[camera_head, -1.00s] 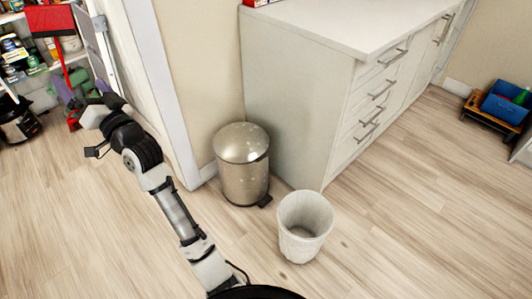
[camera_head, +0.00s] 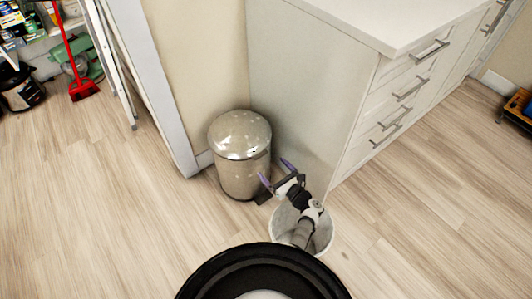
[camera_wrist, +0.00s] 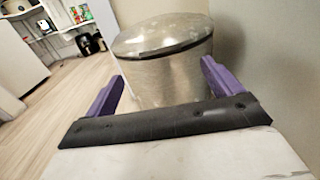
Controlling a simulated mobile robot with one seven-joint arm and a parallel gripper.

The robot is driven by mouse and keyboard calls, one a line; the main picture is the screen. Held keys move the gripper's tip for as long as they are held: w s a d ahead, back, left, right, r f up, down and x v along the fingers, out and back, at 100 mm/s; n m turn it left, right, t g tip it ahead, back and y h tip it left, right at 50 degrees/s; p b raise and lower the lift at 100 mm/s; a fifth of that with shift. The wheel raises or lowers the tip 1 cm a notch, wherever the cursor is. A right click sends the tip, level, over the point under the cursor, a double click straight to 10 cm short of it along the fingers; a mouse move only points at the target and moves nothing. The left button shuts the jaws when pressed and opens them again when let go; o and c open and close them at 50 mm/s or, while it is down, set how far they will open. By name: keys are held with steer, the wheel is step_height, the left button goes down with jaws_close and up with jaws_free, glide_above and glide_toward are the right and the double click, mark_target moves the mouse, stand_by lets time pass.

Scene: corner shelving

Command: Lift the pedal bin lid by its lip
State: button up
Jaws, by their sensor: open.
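The pedal bin (camera_head: 241,175) is a metal cylinder with a domed, shut lid (camera_head: 240,133), standing on the floor in the corner by the cabinet. Its pedal (camera_head: 263,197) shows at the base on the right. My gripper (camera_head: 275,171) is open and empty, just right of and in front of the bin, below lid height in the head view. In the wrist view the purple fingers (camera_wrist: 163,82) stand wide apart, with the bin body (camera_wrist: 170,85) between and beyond them. The lid (camera_wrist: 160,34) and its dark rim lie above the fingertips. I see no contact.
The white drawer cabinet (camera_head: 310,90) rises close behind and right of the bin. A red broom (camera_head: 82,85) stands at the left. The floor (camera_head: 100,210) at left is clear.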

steer(key=b+x, duration=0.2)
steer(key=x, duration=0.5)
steer(key=shift+a, duration=0.1)
steer(key=c, duration=1.4)
steer(key=shift+r, duration=0.15)
